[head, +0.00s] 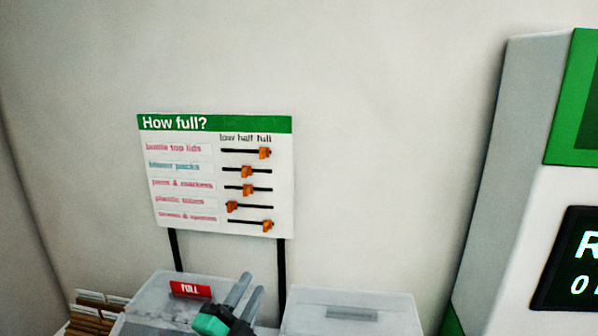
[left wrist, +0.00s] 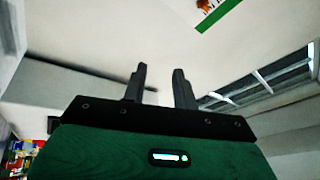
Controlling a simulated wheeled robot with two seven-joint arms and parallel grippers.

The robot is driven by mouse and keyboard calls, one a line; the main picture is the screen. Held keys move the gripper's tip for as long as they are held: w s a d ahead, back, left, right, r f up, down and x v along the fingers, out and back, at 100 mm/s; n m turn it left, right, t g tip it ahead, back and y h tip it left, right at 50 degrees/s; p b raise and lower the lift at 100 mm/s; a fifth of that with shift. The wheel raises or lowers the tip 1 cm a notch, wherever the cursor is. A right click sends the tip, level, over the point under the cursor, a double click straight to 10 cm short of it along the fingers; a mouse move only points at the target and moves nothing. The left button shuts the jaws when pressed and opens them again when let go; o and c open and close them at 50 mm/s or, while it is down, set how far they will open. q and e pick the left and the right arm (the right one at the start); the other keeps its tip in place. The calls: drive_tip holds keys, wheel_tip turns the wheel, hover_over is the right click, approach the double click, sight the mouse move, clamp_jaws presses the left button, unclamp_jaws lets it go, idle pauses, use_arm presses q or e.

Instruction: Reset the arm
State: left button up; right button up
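My left gripper (head: 251,284) shows at the bottom of the head view, in front of the clear bins. Its two dark grey fingers point up and a little right from a green and black body. In the left wrist view the same gripper (left wrist: 160,72) has its fingers apart with nothing between them. Behind the fingertips that view shows a plain pale surface. The rest of the left arm is out of the head view. My right gripper is in neither view.
A "How full?" board (head: 215,232) with orange sliders stands on black posts. Below are a clear bin (head: 150,300) with a red FULL label (head: 190,289) and another clear bin (head: 400,312). A green and grey machine (head: 520,110) stands at right. Wall space above is free.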

use_arm(q)
drive_tip(key=s+a+f+n+g+y, duration=0.2)
drive_tip(key=a+f+n+y, duration=0.2)
drive_tip(key=f, duration=0.2)
drive_tip(key=s+a+f+n+g+y, duration=0.2)
drive_tip(key=a+f+n+y, duration=0.1)
drive_tip(key=f+n, duration=0.3)
drive_tip(key=s+a+f+n+g+y, duration=0.1)
drive_tip(key=s+a+f+n+g, duration=0.2)
drive_tip(key=s+f+g, duration=0.55)
drive_tip(key=s+a+f+n+g, duration=0.35)
drive_tip(key=s+f, duration=0.55)
drive_tip(key=s, duration=0.7)
wheel_tip(320, 180, down, 37)
drive_tip(key=m+g+b, duration=0.1)
drive_tip(key=g+b, duration=0.1)
drive_tip(key=b, duration=0.3)
drive_tip(key=s+a+f+b, duration=0.1)
drive_tip(key=s+f+b, duration=0.1)
drive_tip(key=s+f, duration=0.8)
drive_tip(key=s+a+f+g+b, duration=0.1)
drive_tip(key=s+a+f+b, duration=0.1)
drive_tip(key=s+f, duration=0.7)
wheel_tip(320, 180, down, 5)
drive_tip(key=shift+s+a+f+y+b, duration=0.1)
drive_tip(key=shift+s+a+y+b, duration=0.15)
drive_tip(key=shift+s+b, duration=0.2)
